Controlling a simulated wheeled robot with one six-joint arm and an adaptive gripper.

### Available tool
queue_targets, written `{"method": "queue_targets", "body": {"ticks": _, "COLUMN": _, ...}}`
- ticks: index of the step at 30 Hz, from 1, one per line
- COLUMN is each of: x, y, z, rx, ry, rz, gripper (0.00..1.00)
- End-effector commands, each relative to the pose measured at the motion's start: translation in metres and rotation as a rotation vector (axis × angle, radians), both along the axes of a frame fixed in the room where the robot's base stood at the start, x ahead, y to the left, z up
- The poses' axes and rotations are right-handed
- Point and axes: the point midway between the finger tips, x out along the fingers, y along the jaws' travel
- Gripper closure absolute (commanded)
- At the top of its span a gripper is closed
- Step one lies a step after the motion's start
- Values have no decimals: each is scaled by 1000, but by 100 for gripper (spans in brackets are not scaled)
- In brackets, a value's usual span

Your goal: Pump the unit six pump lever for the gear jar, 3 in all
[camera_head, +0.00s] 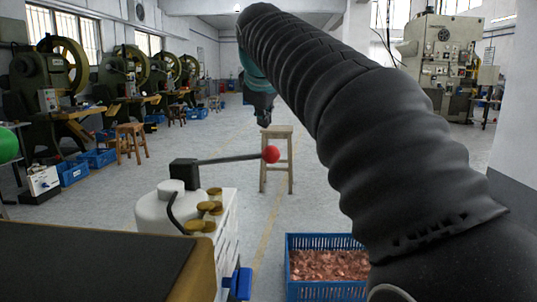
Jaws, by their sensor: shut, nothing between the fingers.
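A pump lever (230,158) runs to the right from a black block on top of a white unit (165,212). Its red ball knob (271,154) is at the right end, and the lever lies nearly level, tilted slightly up towards the knob. My gripper (263,118) hangs pointing down, above and just left of the knob in the picture. It looks small and dark, with its fingers shut and nothing held. It appears apart from the knob. Whether the unit is number six is not readable, and I cannot make out a gear jar.
A blue crate (300,291) of copper pieces stands on the floor at lower right. A wooden stool (277,131) stands behind the knob. A dark-topped surface (90,262) fills the lower left. Green presses (45,85) line the left wall.

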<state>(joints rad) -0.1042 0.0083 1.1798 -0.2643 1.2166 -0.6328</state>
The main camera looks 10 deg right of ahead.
Motion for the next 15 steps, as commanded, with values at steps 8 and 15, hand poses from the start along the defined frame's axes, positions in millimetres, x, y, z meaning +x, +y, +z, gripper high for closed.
{"method": "queue_targets", "body": {"ticks": 8, "x": -1, "y": -4, "z": -25, "rx": 0, "ry": 0, "rz": -2, "gripper": 100}}
{"method": "queue_targets", "body": {"ticks": 15, "x": -1, "y": -4, "z": -27, "rx": 0, "ry": -1, "rz": -1, "gripper": 100}}
